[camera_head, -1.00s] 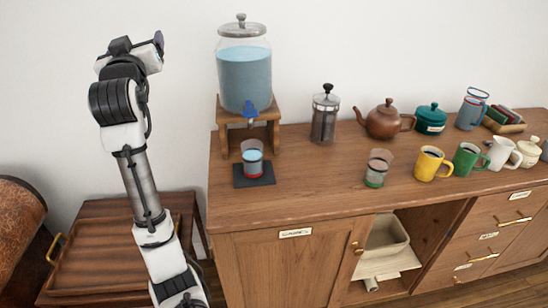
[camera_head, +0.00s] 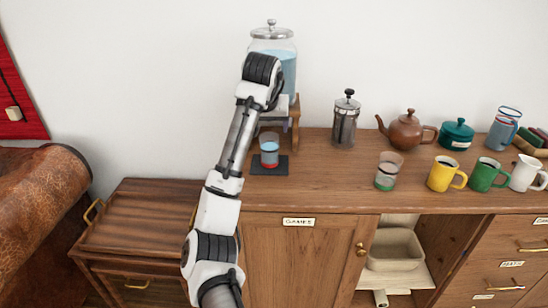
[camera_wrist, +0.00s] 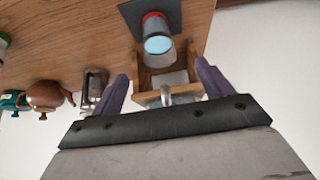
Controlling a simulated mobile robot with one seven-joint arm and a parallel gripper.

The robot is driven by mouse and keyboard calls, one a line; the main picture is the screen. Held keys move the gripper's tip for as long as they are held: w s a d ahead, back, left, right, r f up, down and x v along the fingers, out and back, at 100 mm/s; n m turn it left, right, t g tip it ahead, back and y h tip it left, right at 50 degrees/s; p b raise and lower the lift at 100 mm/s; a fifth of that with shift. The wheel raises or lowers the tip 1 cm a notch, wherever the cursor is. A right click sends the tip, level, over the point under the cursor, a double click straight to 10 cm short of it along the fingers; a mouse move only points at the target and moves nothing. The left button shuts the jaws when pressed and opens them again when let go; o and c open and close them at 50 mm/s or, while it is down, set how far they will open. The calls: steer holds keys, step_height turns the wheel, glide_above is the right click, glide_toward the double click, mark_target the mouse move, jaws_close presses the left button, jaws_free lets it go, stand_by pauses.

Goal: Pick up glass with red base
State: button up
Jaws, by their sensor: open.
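The glass with the red base (camera_head: 269,150) stands upright on a dark square mat (camera_head: 280,166) near the counter's left end and holds pale blue liquid. In the wrist view the same glass (camera_wrist: 157,32) is at the top middle, beyond my fingertips and apart from them. My gripper (camera_wrist: 164,84) is open, with nothing seen between its purple fingers. In the head view my arm hides much of the gripper. Another glass (camera_head: 387,171), with a green base, stands farther right.
The water dispenser (camera_head: 286,68) on its wooden stand (camera_head: 295,120) is close behind the glass, partly hidden by my arm. A French press (camera_head: 345,120), teapot (camera_head: 407,131) and several mugs stand to the right. The counter front (camera_head: 330,190) is clear.

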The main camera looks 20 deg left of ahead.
mark_target(270, 144)
steer(key=shift+p+x, duration=1.05)
steer(key=shift+x, duration=5.15)
steer(key=shift+s+d, duration=0.1)
steer(key=shift+d, duration=0.1)
steer(key=shift+c, duration=0.2)
steer(key=c, duration=1.4)
steer(key=shift+r+p, duration=0.2)
steer(key=shift+p, duration=0.4)
